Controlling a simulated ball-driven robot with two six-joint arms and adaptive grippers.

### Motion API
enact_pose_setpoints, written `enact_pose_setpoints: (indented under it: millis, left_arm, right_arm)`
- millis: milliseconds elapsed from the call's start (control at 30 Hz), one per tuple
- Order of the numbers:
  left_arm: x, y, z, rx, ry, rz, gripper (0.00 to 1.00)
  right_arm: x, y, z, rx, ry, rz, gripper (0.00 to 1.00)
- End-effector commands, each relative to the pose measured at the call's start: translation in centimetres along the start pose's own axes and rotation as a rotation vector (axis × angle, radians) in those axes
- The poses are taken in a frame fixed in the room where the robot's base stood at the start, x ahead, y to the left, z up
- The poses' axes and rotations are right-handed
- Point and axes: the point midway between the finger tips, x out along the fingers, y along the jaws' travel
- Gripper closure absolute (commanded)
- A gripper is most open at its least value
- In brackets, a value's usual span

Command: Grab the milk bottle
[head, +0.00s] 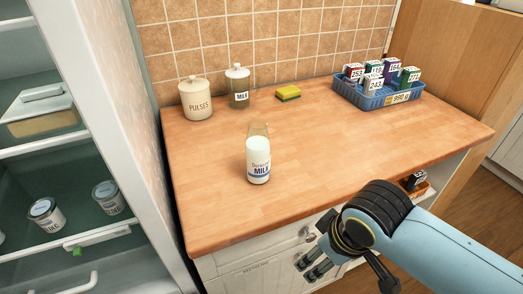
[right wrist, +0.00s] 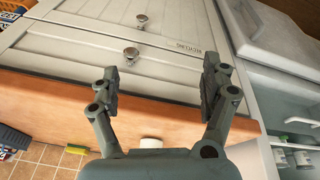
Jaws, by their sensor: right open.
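The milk bottle (head: 258,158) is a clear bottle with white milk inside and a blue-lettered MILK label. It stands upright on the wooden counter in the head view, back from the front edge. My right gripper (head: 318,252) is in front of the counter, below and to the right of the bottle, and apart from it. In the right wrist view my right gripper (right wrist: 160,85) has its two fingers wide apart with nothing between them. A small white shape just above the gripper's palm there is mostly hidden, and I cannot tell what it is. My left gripper is not in view.
A blue basket (head: 378,97) holds several small boxes. An open fridge (head: 130,130) is on the left. The counter (head: 340,150) right of the bottle is clear.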

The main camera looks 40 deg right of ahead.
Motion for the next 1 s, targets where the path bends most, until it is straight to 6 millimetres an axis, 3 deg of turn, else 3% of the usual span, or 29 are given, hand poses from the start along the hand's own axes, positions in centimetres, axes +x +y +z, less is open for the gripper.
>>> enact_pose_setpoints:
  millis: [33, 167, 300, 433, 900, 1000]
  left_arm:
    - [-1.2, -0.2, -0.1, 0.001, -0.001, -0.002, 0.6]
    - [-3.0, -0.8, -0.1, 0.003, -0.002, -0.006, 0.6]
    - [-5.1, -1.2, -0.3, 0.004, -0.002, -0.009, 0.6]
    - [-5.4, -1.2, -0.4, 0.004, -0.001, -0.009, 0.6]
    - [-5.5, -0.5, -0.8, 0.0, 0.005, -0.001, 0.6]
    - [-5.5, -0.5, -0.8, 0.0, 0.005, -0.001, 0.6]
  right_arm:
    - [-2.7, 0.1, -1.0, 0.002, 0.011, 0.001, 0.2]
    - [-8.3, 0.4, -3.2, 0.021, 0.031, 0.008, 0.2]
    - [-13.9, 1.1, -7.0, 0.116, 0.057, 0.035, 0.2]
    - [-14.3, 1.7, -10.2, 0.246, 0.061, 0.066, 0.2]
    - [-12.8, 1.9, -23.6, 0.674, 0.087, 0.141, 0.2]
    - [-12.6, 1.9, -25.1, 0.722, 0.089, 0.15, 0.2]
